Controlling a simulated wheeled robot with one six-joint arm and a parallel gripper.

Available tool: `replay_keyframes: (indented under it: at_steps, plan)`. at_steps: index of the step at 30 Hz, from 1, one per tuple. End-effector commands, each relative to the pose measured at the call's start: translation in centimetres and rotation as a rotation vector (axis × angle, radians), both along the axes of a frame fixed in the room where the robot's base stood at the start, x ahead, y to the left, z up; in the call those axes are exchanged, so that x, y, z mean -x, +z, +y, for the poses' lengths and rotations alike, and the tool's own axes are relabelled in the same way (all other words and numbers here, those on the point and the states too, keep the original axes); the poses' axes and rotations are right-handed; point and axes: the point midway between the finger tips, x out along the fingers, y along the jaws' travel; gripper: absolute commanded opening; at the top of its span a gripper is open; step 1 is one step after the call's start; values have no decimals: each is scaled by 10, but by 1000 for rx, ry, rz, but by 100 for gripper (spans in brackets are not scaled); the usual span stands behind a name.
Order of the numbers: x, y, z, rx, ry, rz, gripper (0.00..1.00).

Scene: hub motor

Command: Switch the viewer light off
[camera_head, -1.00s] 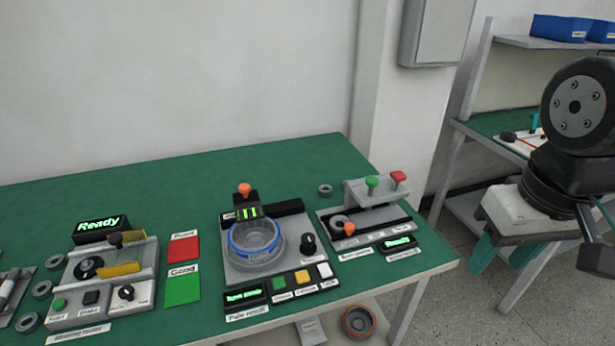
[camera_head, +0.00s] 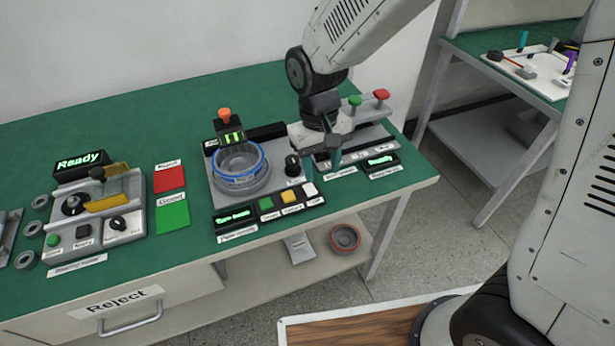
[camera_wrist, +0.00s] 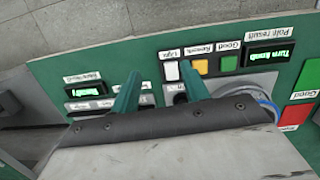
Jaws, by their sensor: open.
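The pole viewer station (camera_head: 212,197) is a grey panel with a blue-ringed round holder (camera_head: 239,163). A white button (camera_head: 309,189) sits at the right end of its button row; its label in the wrist view seems to read "Light" (camera_wrist: 171,71). My gripper (camera_head: 323,166) is open and empty, pointing down above the right side of the station, near the black knob (camera_head: 293,163). In the wrist view, the white button shows between the two green fingertips (camera_wrist: 160,74), beyond them. I cannot tell the exact height of the fingers above the panel.
Left of the white button are a yellow button (camera_head: 289,197), a green button (camera_head: 266,204) and a display reading "Turn knob" (camera_head: 235,219). A second fixture with green and red knobs (camera_head: 381,96) stands right behind my gripper. Red and green mats (camera_head: 172,217) lie left.

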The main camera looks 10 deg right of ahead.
Motion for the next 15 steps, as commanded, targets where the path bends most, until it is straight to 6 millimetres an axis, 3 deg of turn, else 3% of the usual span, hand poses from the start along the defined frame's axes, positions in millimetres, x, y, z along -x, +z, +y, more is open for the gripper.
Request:
replay_keyframes:
  at_steps: [2,5,10,15]
  plan:
    - [-17,-13,14,-13,-9,-33,45]
    - [-41,-8,24,-50,-41,-113,45]
    - [-44,-22,25,-56,-59,-128,45]
    - [-43,-51,24,-54,-58,-125,45]
